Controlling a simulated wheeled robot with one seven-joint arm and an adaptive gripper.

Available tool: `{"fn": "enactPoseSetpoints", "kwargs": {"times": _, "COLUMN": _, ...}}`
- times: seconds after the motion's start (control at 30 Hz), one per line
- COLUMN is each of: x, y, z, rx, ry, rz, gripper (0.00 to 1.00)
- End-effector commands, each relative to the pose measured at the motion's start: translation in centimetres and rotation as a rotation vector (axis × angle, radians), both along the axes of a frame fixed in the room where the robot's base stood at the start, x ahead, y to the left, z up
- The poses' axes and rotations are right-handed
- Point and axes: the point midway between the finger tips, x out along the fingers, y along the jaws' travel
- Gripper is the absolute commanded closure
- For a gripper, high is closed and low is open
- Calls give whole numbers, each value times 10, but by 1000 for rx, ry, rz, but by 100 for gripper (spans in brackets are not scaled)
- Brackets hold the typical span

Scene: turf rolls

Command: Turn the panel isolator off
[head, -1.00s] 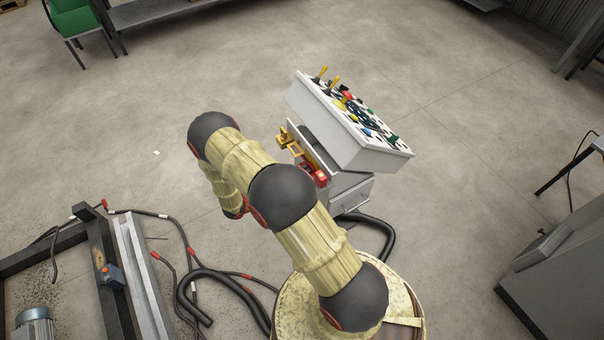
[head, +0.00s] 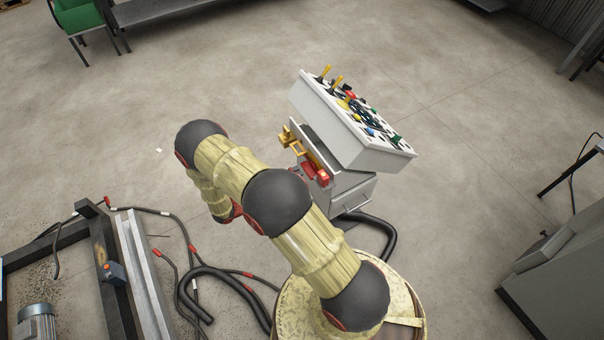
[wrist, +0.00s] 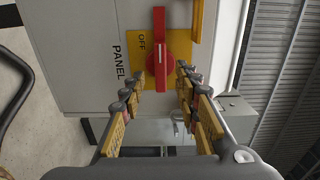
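The panel isolator has a red handle (wrist: 159,50) on a yellow plate (wrist: 127,68) marked OFF, with PANEL lettered beside it on the pale cabinet face. In the wrist view the handle runs up and down, with OFF to its left. My gripper (wrist: 160,76) is open, with one finger on each side of the handle's lower part in the picture. Gaps show between the fingers and the handle; I cannot tell how deep the fingers reach. In the head view red and yellow parts (head: 317,174) show on the cabinet's side. My gripper is hidden there behind my arm.
The cabinet (head: 347,190) carries a sloped control box (head: 355,142) with levers and buttons. A yellow bar (wrist: 197,18) is just right of the isolator. Black hoses (head: 375,235) lie on the floor. A metal frame (head: 128,265) stands at left.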

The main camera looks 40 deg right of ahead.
Motion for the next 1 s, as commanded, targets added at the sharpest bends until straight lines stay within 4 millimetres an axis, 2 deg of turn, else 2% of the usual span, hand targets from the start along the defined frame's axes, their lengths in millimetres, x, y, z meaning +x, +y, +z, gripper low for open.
{"fn": "enactPoseSetpoints", "kwargs": {"times": 0.03, "x": 4, "y": 12, "z": 0, "rx": 0, "ry": -1, "rz": 5, "gripper": 68}}
{"fn": "enactPoseSetpoints", "kwargs": {"times": 0.2, "x": 12, "y": 43, "z": 0, "rx": -1, "ry": -1, "rz": 4, "gripper": 68}}
{"fn": "enactPoseSetpoints", "kwargs": {"times": 0.4, "x": 17, "y": 67, "z": 0, "rx": 0, "ry": 1, "rz": 2, "gripper": 68}}
{"fn": "enactPoseSetpoints", "kwargs": {"times": 0.57, "x": 18, "y": 73, "z": 0, "rx": 0, "ry": 1, "rz": 1, "gripper": 68}}
{"fn": "enactPoseSetpoints", "kwargs": {"times": 1.0, "x": 18, "y": 73, "z": 0, "rx": 0, "ry": 1, "rz": 1, "gripper": 68}}
